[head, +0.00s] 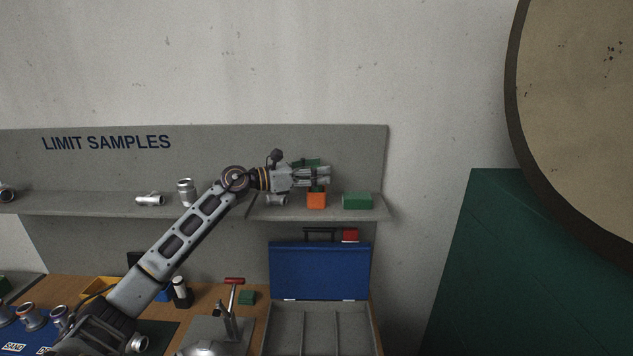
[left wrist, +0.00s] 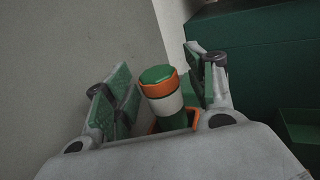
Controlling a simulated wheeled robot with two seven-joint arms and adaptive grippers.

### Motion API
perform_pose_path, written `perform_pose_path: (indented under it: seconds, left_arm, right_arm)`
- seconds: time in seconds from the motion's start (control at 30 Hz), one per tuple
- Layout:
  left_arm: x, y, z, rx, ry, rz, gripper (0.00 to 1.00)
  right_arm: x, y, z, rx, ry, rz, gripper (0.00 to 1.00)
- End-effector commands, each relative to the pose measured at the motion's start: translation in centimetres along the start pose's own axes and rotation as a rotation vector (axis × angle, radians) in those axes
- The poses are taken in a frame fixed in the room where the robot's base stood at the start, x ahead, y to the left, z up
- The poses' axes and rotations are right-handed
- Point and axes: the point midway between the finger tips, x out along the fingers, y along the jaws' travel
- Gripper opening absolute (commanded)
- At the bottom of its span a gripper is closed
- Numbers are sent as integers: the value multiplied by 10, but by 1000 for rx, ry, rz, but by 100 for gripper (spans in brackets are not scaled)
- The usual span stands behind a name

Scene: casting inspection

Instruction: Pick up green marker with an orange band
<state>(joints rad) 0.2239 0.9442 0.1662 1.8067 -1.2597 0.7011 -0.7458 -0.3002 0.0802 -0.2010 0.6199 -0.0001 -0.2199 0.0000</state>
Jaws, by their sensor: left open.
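The green marker with an orange band (left wrist: 162,88) stands upright in an orange holder (left wrist: 156,127), seen in the left wrist view. It has a green top, an orange band under it, a white section and a green lower body. My left gripper (head: 328,175) is open at the shelf, just above the orange holder (head: 316,201). In the left wrist view the marker's upper part is between the open fingers, apart from both green pads. In the head view the gripper mostly hides the marker. My right gripper is not in view.
A green block (head: 357,201) sits on the grey shelf (head: 100,204) right of the holder. Metal castings (head: 186,192) stand further left. The back panel (head: 350,150) rises behind the shelf. Below are an open blue case (head: 320,270) and a red-handled clamp (head: 234,281).

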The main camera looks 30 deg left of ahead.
Motion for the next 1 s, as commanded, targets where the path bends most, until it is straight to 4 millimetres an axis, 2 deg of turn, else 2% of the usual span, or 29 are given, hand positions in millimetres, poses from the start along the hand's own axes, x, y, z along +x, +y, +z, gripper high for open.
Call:
perform_pose_path:
  seconds: [0.47, 0.83, 1.0]
  left_arm:
    - [0, 0, 0, 0, 0, 0, 54]
    - [0, 0, 0, 0, 0, 0, 7]
    - [0, 0, 0, 0, 0, 0, 6]
  right_arm:
    - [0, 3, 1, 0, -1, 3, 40]
    - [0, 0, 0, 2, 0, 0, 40]
    - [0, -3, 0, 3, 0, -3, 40]
